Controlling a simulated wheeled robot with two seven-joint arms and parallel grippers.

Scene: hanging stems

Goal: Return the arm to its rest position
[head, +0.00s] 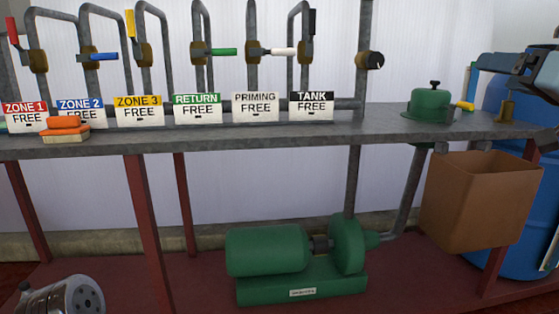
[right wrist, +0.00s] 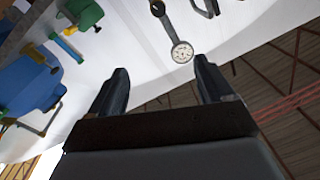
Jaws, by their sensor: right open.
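My right gripper (head: 505,64) is at the upper right of the head view, raised above the right end of the bench and clear of its top. In the right wrist view its two dark fingers (right wrist: 162,70) stand wide apart with nothing between them. A round white dial gauge (right wrist: 182,52) shows beyond the fingertips, apart from them. My left gripper is not in view. A grey round metal part at the lower left of the head view looks like part of my left arm.
The grey bench (head: 300,134) carries pipes with coloured valve levers and labelled FREE signs. An orange brush (head: 65,127) lies at its left. A green fitting (head: 430,102), a brown box (head: 478,200) and a blue barrel (head: 535,220) are at the right. A green pump (head: 268,250) stands below.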

